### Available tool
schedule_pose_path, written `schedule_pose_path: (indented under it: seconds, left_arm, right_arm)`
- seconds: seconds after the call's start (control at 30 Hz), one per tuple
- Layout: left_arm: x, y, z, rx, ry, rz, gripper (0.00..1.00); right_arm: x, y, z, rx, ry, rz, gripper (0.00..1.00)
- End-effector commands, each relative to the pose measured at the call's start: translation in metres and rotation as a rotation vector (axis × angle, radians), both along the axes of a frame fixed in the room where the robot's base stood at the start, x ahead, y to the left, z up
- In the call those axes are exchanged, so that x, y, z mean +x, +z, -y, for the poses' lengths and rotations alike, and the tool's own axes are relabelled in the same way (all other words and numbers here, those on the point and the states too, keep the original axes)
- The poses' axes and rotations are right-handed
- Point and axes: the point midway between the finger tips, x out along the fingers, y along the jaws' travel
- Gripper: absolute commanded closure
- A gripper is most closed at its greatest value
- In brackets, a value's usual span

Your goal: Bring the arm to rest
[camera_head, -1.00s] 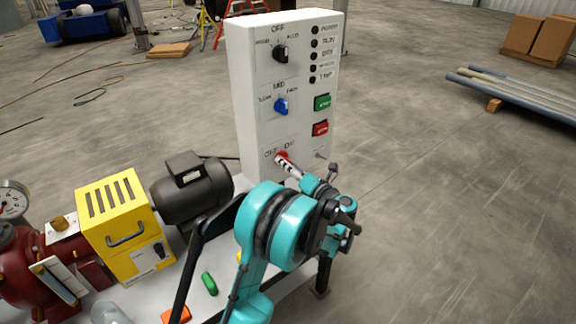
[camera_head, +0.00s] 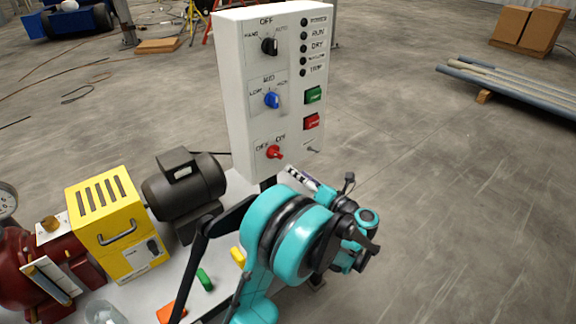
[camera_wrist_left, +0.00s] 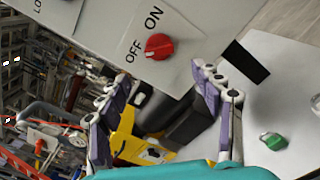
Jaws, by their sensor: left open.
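My left arm's teal wrist (camera_head: 300,232) is in front of the white control panel (camera_head: 238,110) in the head view. My left gripper (camera_head: 298,178) is partly hidden behind that wrist, just below and right of the red OFF/ON knob (camera_head: 275,152). In the left wrist view the gripper (camera_wrist_left: 157,80) has its two purple-grey fingers spread wide with nothing between them. The red knob (camera_wrist_left: 159,46) shows beyond the fingertips, apart from them. My right gripper is not in view.
A white bench (camera_head: 135,295) holds a yellow box (camera_head: 118,222), a black motor (camera_head: 183,187) and a red machine (camera_head: 35,265). Small green (camera_head: 204,279) and orange (camera_head: 170,312) pieces lie near my arm. Open floor (camera_head: 450,200) lies to the right.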

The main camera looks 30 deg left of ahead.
Motion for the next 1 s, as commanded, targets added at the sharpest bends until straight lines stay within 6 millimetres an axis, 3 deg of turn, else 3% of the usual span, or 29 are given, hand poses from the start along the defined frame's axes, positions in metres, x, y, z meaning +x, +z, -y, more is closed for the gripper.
schedule_pose_path:
  seconds: [0.2, 0.77, 0.87, 1.0]
  left_arm:
    - [-0.009, 0.0, 0.021, 0.0, 0.0, 0.0, 0.34]
    - [-0.008, 0.005, 0.022, 0.01, -0.011, -0.001, 0.34]
    - [0.001, 0.031, 0.023, 0.071, -0.079, -0.014, 0.34]
    - [0.023, 0.11, 0.04, 0.306, -0.307, -0.088, 0.34]
  right_arm:
    - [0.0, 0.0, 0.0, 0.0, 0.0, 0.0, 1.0]
    - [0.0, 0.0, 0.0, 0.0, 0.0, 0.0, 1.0]
    - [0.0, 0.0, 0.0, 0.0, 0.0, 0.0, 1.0]
    - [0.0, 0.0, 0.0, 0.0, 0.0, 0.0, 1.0]
